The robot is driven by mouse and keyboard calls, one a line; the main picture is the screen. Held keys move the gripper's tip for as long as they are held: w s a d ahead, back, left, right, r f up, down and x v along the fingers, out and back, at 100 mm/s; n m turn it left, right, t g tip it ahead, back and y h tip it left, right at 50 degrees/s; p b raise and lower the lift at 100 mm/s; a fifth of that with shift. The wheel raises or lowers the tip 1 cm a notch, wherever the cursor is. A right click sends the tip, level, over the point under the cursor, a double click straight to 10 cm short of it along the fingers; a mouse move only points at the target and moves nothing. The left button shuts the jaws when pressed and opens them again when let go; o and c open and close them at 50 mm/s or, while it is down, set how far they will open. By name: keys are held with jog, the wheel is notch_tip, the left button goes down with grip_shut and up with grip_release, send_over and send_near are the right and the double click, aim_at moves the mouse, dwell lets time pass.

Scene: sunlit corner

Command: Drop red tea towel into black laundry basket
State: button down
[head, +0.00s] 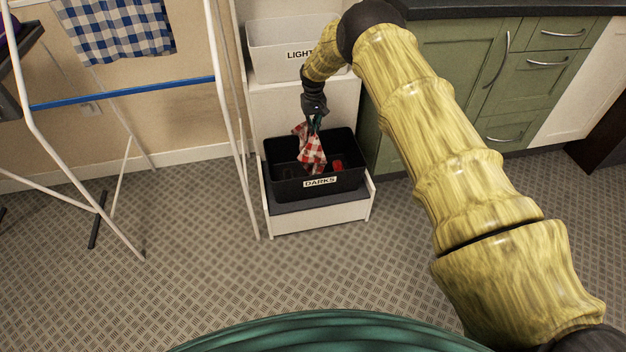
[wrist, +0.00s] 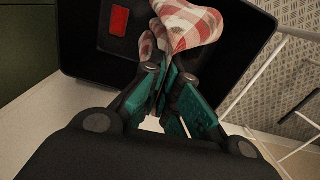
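The red and white checked tea towel (head: 310,152) hangs from my gripper (head: 315,122) over the black laundry basket labelled DARKS (head: 345,184). In the wrist view the towel (wrist: 188,25) is pinched between the teal fingertips of my gripper (wrist: 160,75), which is shut on it. The towel's lower part hangs within the outline of the basket; I cannot tell whether it touches the bottom. The basket also shows in the wrist view (wrist: 235,85), around the towel. A small red item (head: 337,165) lies inside the basket and shows in the wrist view (wrist: 118,20).
The basket stands on a low white pull-out unit (head: 320,217). A light basket labelled LIGHTS (head: 275,52) stands above and behind. A white drying rack (head: 225,115) with a blue and white checked cloth (head: 118,28) is at left. Green cabinets (head: 445,80) are at right.

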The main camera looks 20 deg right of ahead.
notch_tip(320, 180, down, 10)
jog(key=b, duration=0.5)
jog(key=shift+b, duration=0.3)
jog(key=c, duration=1.6)
grip_release()
jog(key=shift+o, duration=0.3)
jog(key=o, duration=0.5)
jog(key=shift+o, duration=0.2)
notch_tip(320, 180, up, 12)
jog(key=p, duration=0.6)
